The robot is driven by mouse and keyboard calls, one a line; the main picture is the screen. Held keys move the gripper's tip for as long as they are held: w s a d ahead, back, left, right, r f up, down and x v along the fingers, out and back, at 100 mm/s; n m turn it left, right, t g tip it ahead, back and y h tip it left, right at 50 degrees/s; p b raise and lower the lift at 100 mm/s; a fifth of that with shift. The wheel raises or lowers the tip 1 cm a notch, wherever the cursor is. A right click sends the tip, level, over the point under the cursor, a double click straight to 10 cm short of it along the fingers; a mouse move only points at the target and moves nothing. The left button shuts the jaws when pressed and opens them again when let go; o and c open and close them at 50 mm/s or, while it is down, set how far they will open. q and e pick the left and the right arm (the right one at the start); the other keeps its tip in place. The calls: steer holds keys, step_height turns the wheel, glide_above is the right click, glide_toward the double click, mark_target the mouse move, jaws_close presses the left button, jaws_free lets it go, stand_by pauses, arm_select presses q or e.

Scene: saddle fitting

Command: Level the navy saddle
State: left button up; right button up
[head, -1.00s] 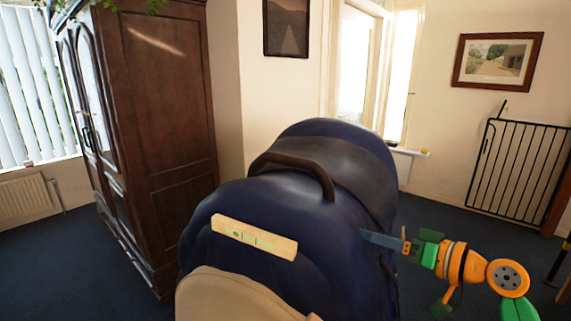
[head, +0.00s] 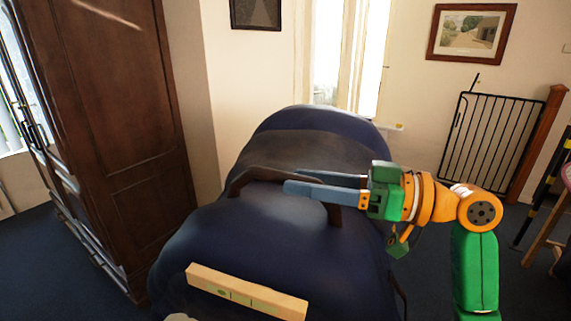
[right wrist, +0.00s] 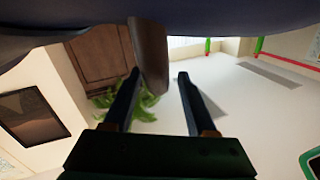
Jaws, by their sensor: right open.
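The navy saddle (head: 265,228) fills the lower middle of the head view, with a dark grey band and a brown arched handle (head: 245,178) across its top. A wooden spirit level (head: 247,293) lies on its near side, tilted down to the right in the picture; its bubble is too small to read. My right gripper (head: 291,181) is open at the handle, its blue fingers pointing left. In the right wrist view, a brown upright of the handle (right wrist: 149,55) shows between and beyond the open fingertips (right wrist: 158,74); I cannot tell whether they touch. My left gripper is not in view.
A tall dark wooden cabinet (head: 120,120) stands left of the saddle. A black metal gate (head: 490,140) leans at the right wall, near a wooden stool or table (head: 548,225) at the right edge. Dark blue floor is clear between saddle and gate.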

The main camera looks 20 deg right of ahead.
steer(key=shift+p+x, duration=0.45)
steer(key=shift+x, duration=0.7)
steer(key=shift+w+a, duration=0.3)
steer(key=shift+d, duration=0.15)
jaws_close()
